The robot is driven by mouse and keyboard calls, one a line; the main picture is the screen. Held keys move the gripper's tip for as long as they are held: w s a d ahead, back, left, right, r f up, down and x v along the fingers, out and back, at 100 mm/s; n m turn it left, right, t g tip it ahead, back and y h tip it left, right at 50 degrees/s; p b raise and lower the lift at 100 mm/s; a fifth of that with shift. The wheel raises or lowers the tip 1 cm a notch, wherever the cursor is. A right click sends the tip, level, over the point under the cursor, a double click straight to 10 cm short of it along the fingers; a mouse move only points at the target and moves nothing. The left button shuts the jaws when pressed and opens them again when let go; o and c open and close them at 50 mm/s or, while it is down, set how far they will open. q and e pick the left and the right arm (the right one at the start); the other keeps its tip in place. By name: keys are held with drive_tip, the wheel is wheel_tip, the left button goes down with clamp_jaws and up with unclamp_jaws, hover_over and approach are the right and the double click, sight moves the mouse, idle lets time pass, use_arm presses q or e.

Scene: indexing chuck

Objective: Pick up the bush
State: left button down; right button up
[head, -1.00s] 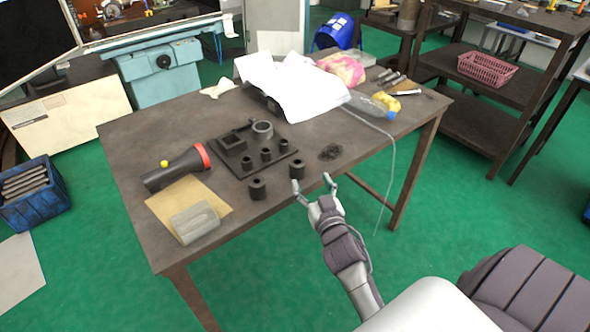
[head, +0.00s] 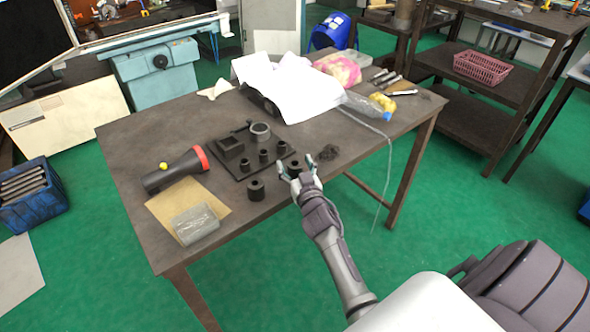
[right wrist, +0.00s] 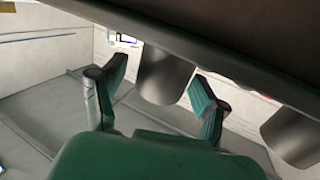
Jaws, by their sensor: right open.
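A dark cylindrical bush with a hole in its top (head: 295,166) stands upright on the table near the front edge. My right gripper (head: 295,172) is open at it, with a finger on either side. In the right wrist view the bush (right wrist: 163,76) shows between the two open fingertips (right wrist: 157,92); whether they touch it I cannot tell. A second dark bush (head: 256,190) stands to the left, and a bush also shows at the right of the wrist view (right wrist: 293,136). My left gripper is not in view.
A black plate (head: 243,172) carries several posts, a square block and a ring. A flashlight (head: 175,171), a grey block on brown paper (head: 195,223), a dark tangle (head: 328,152) and white sheets (head: 290,85) lie on the table (head: 140,130).

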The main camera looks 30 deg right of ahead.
clamp_jaws()
idle(0.3)
drive_tip(key=shift+r, duration=0.45)
drive_tip(key=r, duration=0.3)
drive_tip(key=shift+d+r, duration=0.2)
drive_tip(key=shift+r, duration=0.2)
drive_tip(key=s+d+r, duration=0.3)
drive_tip(key=d+r, duration=0.3)
drive_tip(key=d, duration=0.4)
drive_tip(key=shift+s+d+r+b, duration=0.15)
drive_tip(key=shift+s+d+b, duration=0.15)
drive_tip(key=shift+b, duration=0.1)
